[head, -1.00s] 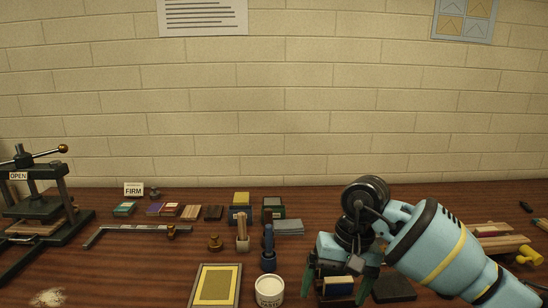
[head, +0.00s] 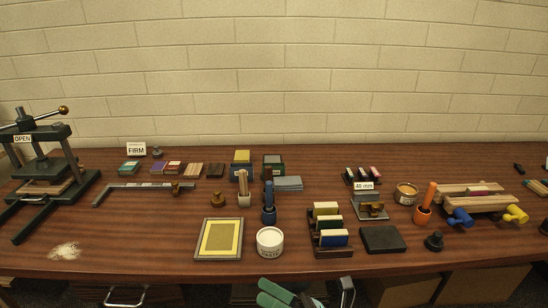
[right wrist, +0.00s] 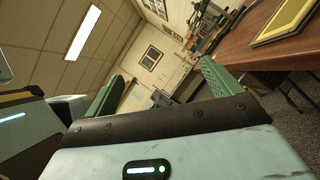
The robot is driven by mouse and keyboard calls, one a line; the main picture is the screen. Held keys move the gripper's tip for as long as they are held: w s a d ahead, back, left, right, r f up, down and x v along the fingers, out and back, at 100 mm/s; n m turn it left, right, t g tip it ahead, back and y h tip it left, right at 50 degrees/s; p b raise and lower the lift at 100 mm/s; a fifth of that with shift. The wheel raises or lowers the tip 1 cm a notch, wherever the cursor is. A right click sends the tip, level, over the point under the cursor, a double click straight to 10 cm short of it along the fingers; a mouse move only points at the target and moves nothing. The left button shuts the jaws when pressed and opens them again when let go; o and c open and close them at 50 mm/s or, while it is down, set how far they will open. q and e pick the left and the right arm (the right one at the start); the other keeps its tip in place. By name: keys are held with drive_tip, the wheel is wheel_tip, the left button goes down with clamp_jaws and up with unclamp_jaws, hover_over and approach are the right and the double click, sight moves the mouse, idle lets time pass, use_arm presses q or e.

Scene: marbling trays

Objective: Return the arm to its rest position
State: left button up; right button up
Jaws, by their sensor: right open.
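My right gripper (head: 273,294) shows at the bottom edge of the head view, below the table's front edge. Only its green fingers and a little of the hand show; the rest is cut off by the frame. In the right wrist view the two green fingers (right wrist: 162,72) stand wide apart with nothing between them. The gripper is open and empty, apart from the table and everything on it. My left gripper is in neither view.
The wooden table (head: 130,232) has its front edge just above my right gripper. Near that edge stand a yellow-panelled tray (head: 198,240), a white paste tub (head: 270,243), a dark rack (head: 331,252) of coloured blocks and a black slab (head: 383,239). A press (head: 64,161) stands left.

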drive_tip(key=s+d+f+m+t+h, duration=0.2)
drive_tip(key=d+f+m+t+h, duration=0.35)
drive_tip(key=m, duration=0.75)
drive_tip(key=s+d+f+m+t+h, duration=0.25)
drive_tip(key=d+f+m+h, duration=0.55)
drive_tip(key=m, duration=0.4)
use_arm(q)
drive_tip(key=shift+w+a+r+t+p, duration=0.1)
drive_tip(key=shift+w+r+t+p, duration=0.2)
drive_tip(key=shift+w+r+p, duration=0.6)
use_arm(e)
drive_tip(key=s+d+f+m+g+h, duration=0.2)
drive_tip(key=s+f+m, duration=0.4)
drive_tip(key=s, duration=0.3)
drive_tip(key=s+d+f+m+g+h, duration=0.3)
drive_tip(key=s+d+f+m+g, duration=0.2)
drive_tip(key=s+f+m, duration=0.2)
drive_tip(key=s+f, duration=0.2)
drive_tip(key=s, duration=0.1)
drive_tip(key=shift+m+h, duration=0.3)
drive_tip(key=shift+h, duration=0.05)
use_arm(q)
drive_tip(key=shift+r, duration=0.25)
